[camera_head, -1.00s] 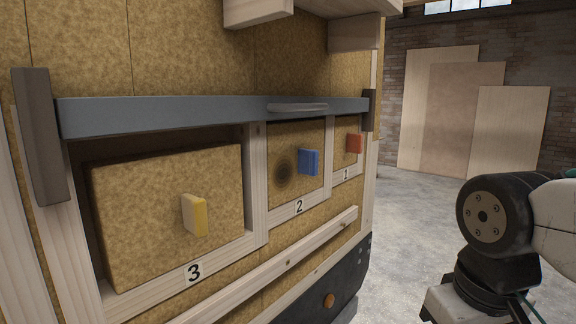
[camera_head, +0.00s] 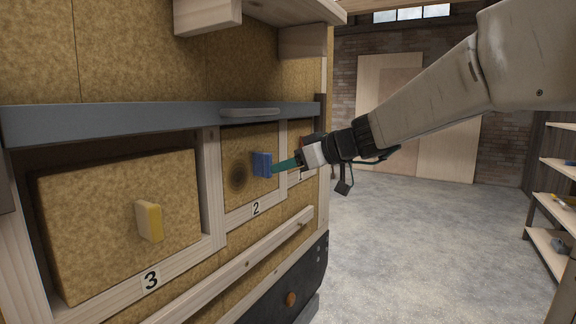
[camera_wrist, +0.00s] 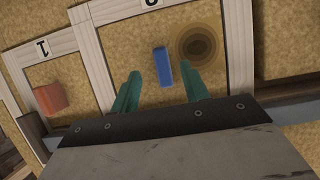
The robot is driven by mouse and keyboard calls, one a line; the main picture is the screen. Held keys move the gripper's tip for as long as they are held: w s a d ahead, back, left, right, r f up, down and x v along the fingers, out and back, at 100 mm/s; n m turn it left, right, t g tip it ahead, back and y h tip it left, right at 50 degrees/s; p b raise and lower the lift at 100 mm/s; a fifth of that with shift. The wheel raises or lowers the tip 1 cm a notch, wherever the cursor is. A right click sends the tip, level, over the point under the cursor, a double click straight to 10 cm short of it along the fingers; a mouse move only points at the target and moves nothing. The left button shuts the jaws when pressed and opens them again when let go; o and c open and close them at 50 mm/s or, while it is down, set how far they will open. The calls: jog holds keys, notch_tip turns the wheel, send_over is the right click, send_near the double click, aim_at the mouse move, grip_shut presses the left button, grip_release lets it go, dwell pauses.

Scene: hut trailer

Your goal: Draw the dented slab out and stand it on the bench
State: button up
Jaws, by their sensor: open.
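The slab in bay 2 (camera_head: 236,195) is tan and speckled, with a round dark ringed mark that looks like the dent. It sits inside its pale wooden frame. Its blue tab (camera_head: 262,164) sticks out from the front. My gripper (camera_head: 284,166) is at this tab with its teal fingers open. In the wrist view the blue tab (camera_wrist: 162,67) stands between the two spread fingers, with a gap on each side. The ringed mark (camera_wrist: 203,45) lies beside one finger. I cannot make out a bench in either view.
A grey bar (camera_head: 120,121) runs across the top of the bays. Bay 3 holds a slab with a yellow tab (camera_head: 149,221). The red tab (camera_wrist: 50,98) of bay 1 is close by. A wooden rail (camera_head: 240,264) runs below. Shelves (camera_head: 562,200) stand right; the floor between is clear.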

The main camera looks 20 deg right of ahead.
aim_at(266, 177)
jog(key=x, duration=0.7)
jog(key=shift+s, duration=0.1)
jog(key=shift+c, duration=0.3)
grip_shut()
